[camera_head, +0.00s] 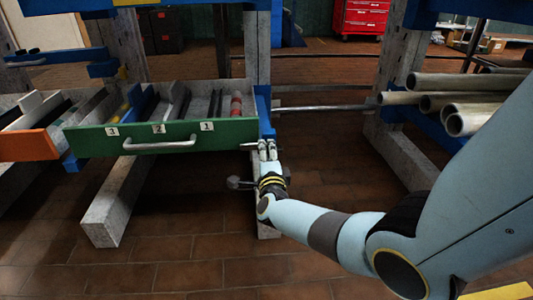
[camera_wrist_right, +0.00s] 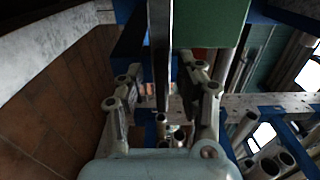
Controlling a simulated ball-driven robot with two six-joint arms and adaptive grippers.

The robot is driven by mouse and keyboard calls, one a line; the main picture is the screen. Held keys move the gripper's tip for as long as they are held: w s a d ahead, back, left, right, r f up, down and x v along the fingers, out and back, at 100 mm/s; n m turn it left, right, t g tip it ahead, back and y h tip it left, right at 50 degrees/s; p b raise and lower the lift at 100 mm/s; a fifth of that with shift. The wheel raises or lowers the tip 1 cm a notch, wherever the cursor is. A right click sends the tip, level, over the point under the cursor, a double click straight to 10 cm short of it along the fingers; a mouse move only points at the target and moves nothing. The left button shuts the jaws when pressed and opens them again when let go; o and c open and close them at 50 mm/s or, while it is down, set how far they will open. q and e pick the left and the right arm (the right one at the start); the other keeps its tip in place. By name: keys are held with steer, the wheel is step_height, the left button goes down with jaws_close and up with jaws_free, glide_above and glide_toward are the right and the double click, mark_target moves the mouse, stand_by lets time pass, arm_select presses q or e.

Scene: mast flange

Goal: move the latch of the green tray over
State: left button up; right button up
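The green tray (camera_head: 165,138) is a long drawer with a silver handle and labels 3, 2 and 1 on its front. It also shows at the top of the right wrist view (camera_wrist_right: 210,22). The latch appears to be the thin metal bar (camera_head: 249,146) at the tray's right end, by a blue post. In the right wrist view the bar (camera_wrist_right: 160,40) runs between the fingers. My right gripper (camera_head: 267,147) is at the bar's right end, fingers apart on either side (camera_wrist_right: 160,78). Contact with the bar is unclear. My left gripper is not in view.
An orange tray (camera_head: 30,145) stands to the left of the green one. Grey rack posts (camera_head: 258,60) and a sloping beam leg (camera_head: 115,205) stand close by. Metal pipes (camera_head: 455,100) lie on the rack at right. The tiled floor in front is clear.

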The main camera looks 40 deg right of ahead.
steer(key=v, duration=1.2)
steer(key=shift+f, duration=0.15)
